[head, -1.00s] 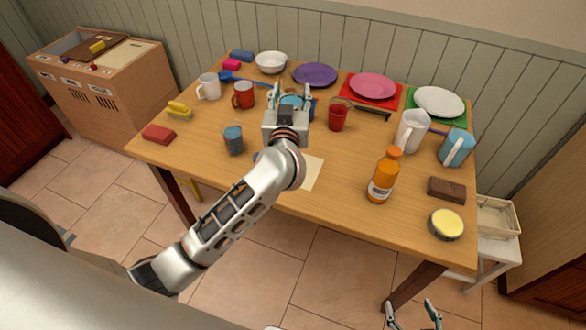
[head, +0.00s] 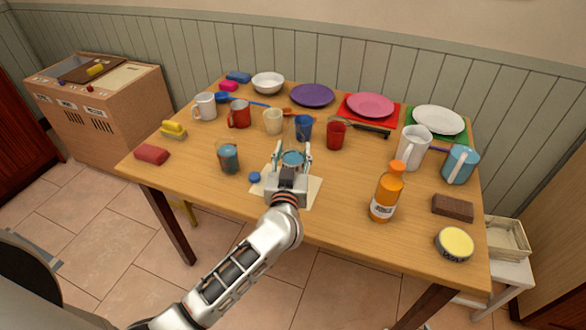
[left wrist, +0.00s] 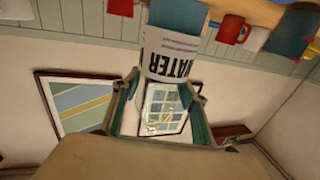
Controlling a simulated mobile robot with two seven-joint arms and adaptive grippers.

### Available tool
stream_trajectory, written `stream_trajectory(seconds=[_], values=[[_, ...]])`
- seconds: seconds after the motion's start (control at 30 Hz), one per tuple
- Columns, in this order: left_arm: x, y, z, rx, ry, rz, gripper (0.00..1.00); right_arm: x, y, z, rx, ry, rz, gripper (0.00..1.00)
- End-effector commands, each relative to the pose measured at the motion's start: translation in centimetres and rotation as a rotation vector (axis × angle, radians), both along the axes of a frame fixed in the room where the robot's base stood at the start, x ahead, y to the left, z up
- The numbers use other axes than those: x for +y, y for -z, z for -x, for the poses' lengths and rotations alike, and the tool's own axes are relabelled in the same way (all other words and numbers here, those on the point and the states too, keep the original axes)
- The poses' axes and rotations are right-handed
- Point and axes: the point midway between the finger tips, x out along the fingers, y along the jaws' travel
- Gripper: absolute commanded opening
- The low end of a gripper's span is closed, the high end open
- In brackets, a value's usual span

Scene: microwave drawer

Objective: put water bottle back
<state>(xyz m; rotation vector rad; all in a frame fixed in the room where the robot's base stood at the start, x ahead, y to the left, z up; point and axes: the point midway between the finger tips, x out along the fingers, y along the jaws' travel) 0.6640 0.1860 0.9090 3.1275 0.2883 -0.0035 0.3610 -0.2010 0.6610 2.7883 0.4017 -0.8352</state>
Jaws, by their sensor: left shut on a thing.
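The water bottle (head: 292,158) shows as a round bluish top between the fingers of my left gripper (head: 291,163), which is shut on it. In the left wrist view its white label (left wrist: 171,56) reads "WATER" upside down, between and beyond the fingertips (left wrist: 160,100). My gripper and the bottle are over the cream mat (head: 310,192) at the front middle of the table. The gripper hides the lower bottle, so I cannot tell whether it touches the mat. A blue cap (head: 254,177) lies at the mat's left edge. My right gripper is not clearly visible.
A glass of blue liquid (head: 229,158) stands left of the mat, and an orange bottle (head: 386,195) right of it. Behind are a cream mug (head: 272,122), a blue cup (head: 304,128) and a red cup (head: 337,135). Bare wood (head: 335,225) lies between mat and orange bottle.

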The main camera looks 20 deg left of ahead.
Motion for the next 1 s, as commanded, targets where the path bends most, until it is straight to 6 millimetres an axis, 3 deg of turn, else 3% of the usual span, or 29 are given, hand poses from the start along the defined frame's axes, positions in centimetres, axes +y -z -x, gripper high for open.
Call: stream_trajectory(seconds=[0.13,0.3,0.77,0.8,0.83,1.0], values=[[0.0,3.2,0.1,0.005,0.000,-0.001,0.08,0.0,1.9,0.4,0.009,0.001,0.000,0.62],[0.0,5.1,0.0,0.002,0.000,-0.001,0.08,-0.1,3.3,0.7,0.019,0.002,0.000,0.62],[0.0,5.4,0.0,0.000,0.000,-0.001,0.08,0.0,2.8,0.5,0.013,0.003,-0.002,0.62],[0.0,5.5,0.0,0.001,0.000,0.000,0.53,0.0,2.8,0.5,0.012,0.004,-0.002,0.62],[0.0,5.5,0.0,0.001,0.000,0.000,0.60,0.0,2.8,0.5,0.012,0.004,-0.002,0.62],[0.0,5.5,0.0,0.001,0.000,0.000,0.60,0.0,2.8,0.5,0.013,0.004,-0.002,0.62]])
